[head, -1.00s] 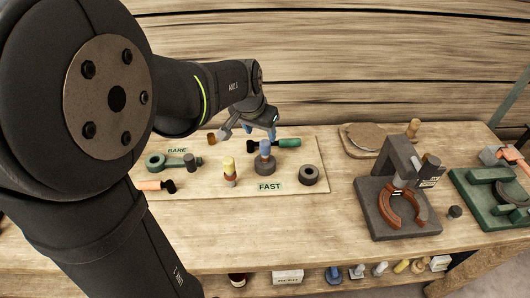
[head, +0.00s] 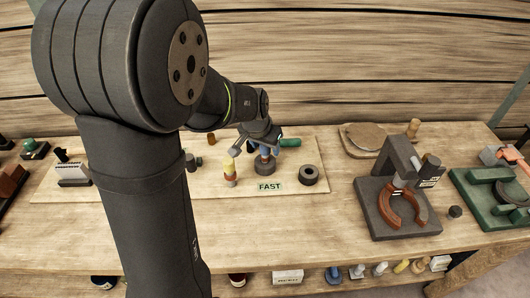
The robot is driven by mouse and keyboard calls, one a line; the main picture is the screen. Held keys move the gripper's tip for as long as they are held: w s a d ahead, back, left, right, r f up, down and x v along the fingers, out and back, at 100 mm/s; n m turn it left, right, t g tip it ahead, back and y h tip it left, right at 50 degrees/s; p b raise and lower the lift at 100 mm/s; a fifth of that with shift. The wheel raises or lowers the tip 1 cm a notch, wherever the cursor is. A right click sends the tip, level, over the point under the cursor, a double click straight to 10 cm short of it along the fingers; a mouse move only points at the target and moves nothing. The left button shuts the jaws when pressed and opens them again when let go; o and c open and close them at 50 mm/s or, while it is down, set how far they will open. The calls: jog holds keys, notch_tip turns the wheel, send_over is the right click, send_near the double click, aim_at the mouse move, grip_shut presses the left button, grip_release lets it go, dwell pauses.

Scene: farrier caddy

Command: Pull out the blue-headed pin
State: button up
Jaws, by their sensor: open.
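The blue-headed pin (head: 264,153) stands upright in a dark round base (head: 264,166) on the pale board, just behind the FAST label (head: 270,186). My gripper (head: 264,149) points down at the pin's head, with its fingers around or right beside it. The jaws are open. The fingers partly cover the blue head, and I cannot tell whether they touch it.
A dark ring (head: 309,174) lies on the right. A green-handled tool (head: 290,142) lies behind. A dark stand with a brown horseshoe (head: 404,208) is farther right. The front of the bench is clear.

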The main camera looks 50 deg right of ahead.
grip_shut()
jog(key=shift+r, duration=1.1)
dwell(0.4)
jog(key=shift+r, duration=3.25)
